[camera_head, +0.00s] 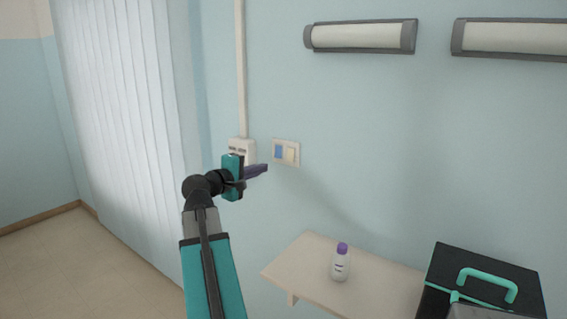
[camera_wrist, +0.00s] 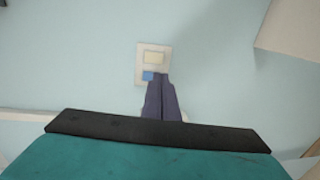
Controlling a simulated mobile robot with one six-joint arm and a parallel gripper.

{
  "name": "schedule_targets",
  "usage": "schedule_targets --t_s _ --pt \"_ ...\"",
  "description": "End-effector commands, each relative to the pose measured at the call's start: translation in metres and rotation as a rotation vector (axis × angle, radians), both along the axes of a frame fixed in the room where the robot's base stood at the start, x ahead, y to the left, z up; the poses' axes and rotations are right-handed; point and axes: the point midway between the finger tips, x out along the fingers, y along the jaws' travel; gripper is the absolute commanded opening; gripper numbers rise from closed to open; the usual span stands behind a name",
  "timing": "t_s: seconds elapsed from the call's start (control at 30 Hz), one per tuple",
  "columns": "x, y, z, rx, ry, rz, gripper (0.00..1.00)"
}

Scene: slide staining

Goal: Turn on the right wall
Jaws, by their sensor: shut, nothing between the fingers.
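A wall switch plate (camera_head: 286,153) is on the light blue wall, with a blue rocker (camera_head: 279,152) on its left and a cream rocker (camera_head: 290,155) on its right. My gripper (camera_head: 264,168) is shut and empty, its dark purple fingers pointing at the wall just left of and below the plate. In the wrist view the plate (camera_wrist: 140,62) shows the cream rocker (camera_wrist: 155,58) above the blue rocker (camera_wrist: 148,76). The fingertips (camera_wrist: 160,76) overlap the blue rocker's edge in that view; I cannot tell whether they touch it. Two wall lamps (camera_head: 360,36) (camera_head: 515,38) hang above and look unlit.
A white outlet box (camera_head: 241,146) with a vertical conduit (camera_head: 241,70) is behind my gripper. Below right, a wall shelf (camera_head: 306,262) holds a purple-capped bottle (camera_head: 341,263). A black case (camera_head: 450,262) with a teal handle stands at right. Vertical blinds (camera_head: 115,130) hang at left.

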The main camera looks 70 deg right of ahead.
Motion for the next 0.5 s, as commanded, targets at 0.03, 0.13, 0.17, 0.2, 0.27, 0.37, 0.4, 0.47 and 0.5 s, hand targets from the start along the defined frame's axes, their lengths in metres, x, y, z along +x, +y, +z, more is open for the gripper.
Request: schedule_targets --t_s 0.03,0.13,0.17,0.2,0.27,0.37,0.4,0.47,0.5 --pt "0.000 0.000 0.000 0.000 0.000 0.000 0.00" --pt "0.000 -0.003 0.000 0.001 0.000 0.000 0.00" --pt "0.000 -0.004 0.000 0.001 0.000 0.000 0.00" --pt "-0.001 -0.006 0.000 0.001 0.000 0.000 0.00" --pt "-0.002 -0.010 -0.001 0.001 0.000 0.000 0.00" --pt "-0.004 -0.019 -0.002 0.002 0.000 -0.001 0.00" --pt "-0.005 -0.023 -0.002 0.002 0.000 -0.001 0.00" --pt "-0.007 -0.031 -0.003 0.002 0.000 -0.001 0.00" --pt "-0.008 -0.037 -0.003 0.002 -0.001 -0.001 0.00"
